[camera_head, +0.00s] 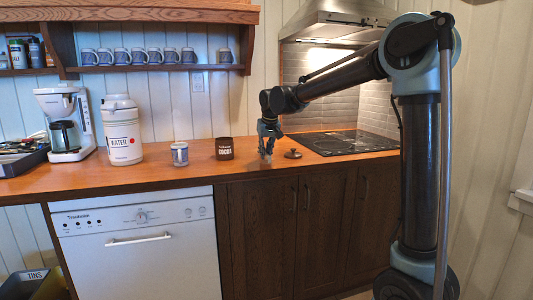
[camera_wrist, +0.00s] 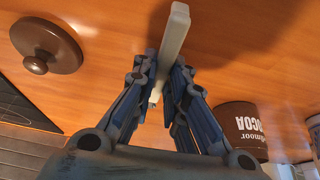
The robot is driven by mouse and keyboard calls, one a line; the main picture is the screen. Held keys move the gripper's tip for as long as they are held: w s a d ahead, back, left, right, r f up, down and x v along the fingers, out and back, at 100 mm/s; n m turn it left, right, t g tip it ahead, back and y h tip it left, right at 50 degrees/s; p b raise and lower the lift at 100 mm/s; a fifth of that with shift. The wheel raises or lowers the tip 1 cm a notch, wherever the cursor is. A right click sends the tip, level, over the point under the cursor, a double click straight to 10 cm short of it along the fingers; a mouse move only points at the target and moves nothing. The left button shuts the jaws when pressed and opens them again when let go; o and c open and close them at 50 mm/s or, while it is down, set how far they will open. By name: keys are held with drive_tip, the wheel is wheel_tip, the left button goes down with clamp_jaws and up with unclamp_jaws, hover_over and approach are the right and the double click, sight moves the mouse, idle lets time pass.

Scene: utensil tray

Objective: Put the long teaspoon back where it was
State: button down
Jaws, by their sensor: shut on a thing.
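My gripper (camera_head: 267,150) is low over the wooden counter, between the cocoa tin and a brown lid. In the wrist view my gripper (camera_wrist: 164,78) is shut on a long, pale grey bar-like piece, which looks like the long teaspoon (camera_wrist: 175,35). It passes between the fingers and sticks out past the fingertips. Its bowl cannot be made out, and I cannot tell whether it touches the counter. A dark utensil tray (camera_head: 22,160) with items in it stands at the far left of the counter, partly cut off.
The brown cocoa tin (camera_head: 224,154) stands left of my gripper. The round knobbed lid (camera_head: 293,154) lies to its right, before the black hob (camera_head: 345,142). A small can (camera_head: 180,154), white water jug (camera_head: 122,130) and coffee maker (camera_head: 66,122) stand further left. A mug shelf (camera_head: 155,68) hangs above.

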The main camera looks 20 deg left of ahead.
drive_tip(key=shift+f, duration=0.55)
idle(0.4)
drive_tip(key=c, duration=1.5)
unclamp_jaws()
drive_tip(key=shift+c, duration=0.2)
